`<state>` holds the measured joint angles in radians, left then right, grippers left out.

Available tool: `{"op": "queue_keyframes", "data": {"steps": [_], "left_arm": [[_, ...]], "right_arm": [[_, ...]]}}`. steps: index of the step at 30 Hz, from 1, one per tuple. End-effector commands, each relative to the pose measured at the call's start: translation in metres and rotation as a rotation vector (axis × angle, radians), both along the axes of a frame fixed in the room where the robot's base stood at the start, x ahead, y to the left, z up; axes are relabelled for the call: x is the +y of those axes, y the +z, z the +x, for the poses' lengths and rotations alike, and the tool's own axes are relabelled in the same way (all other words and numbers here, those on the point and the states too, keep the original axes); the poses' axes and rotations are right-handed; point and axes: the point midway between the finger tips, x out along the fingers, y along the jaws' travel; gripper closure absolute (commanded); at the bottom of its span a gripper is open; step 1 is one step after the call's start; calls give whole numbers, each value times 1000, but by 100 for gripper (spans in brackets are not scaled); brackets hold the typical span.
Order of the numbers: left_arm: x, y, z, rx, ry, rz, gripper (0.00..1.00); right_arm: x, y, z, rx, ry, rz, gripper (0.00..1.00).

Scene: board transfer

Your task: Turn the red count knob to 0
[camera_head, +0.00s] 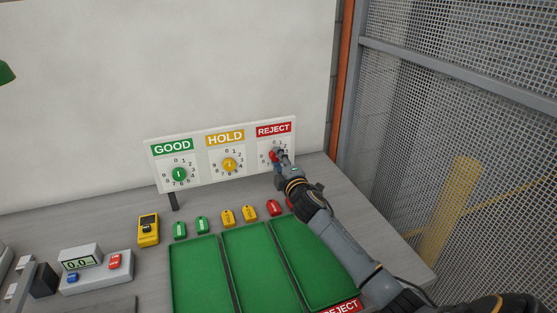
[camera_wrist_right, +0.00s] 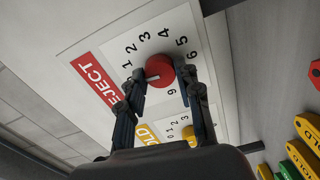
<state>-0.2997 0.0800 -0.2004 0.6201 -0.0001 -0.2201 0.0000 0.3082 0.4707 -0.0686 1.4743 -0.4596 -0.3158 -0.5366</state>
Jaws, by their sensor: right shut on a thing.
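The red count knob (camera_head: 273,156) is on the REJECT dial at the right end of the white panel (camera_head: 205,183). In the right wrist view the red knob (camera_wrist_right: 160,67) sits between the fingers of my right gripper (camera_wrist_right: 163,78), which is shut on it. Its white mark points left in that view, towards the low numbers near the REJECT label; a finger partly covers that side, so I cannot tell the exact number. In the head view my right gripper (camera_head: 278,157) covers part of the dial. My left gripper is not in view.
The yellow HOLD knob (camera_head: 230,165) and green GOOD knob (camera_head: 179,174) are left of the REJECT dial. Below stand coloured tags, including a red one (camera_head: 273,208), and green trays (camera_head: 197,270). A mesh fence (camera_head: 455,110) stands to the right.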

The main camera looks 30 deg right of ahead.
Motion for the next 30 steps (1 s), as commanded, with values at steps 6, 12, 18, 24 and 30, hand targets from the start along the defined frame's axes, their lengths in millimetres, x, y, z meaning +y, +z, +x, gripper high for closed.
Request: {"op": "queue_keyframes", "data": {"steps": [6,12,18,24,30], "left_arm": [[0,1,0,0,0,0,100],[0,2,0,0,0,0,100],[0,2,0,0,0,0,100],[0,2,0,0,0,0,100],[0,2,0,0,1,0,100]], "right_arm": [[0,0,0,23,0,-90,98],[0,0,0,30,0,-126,98],[0,0,0,32,0,-134,98],[0,0,0,32,0,-134,98],[0,0,0,32,0,-133,43]]}}
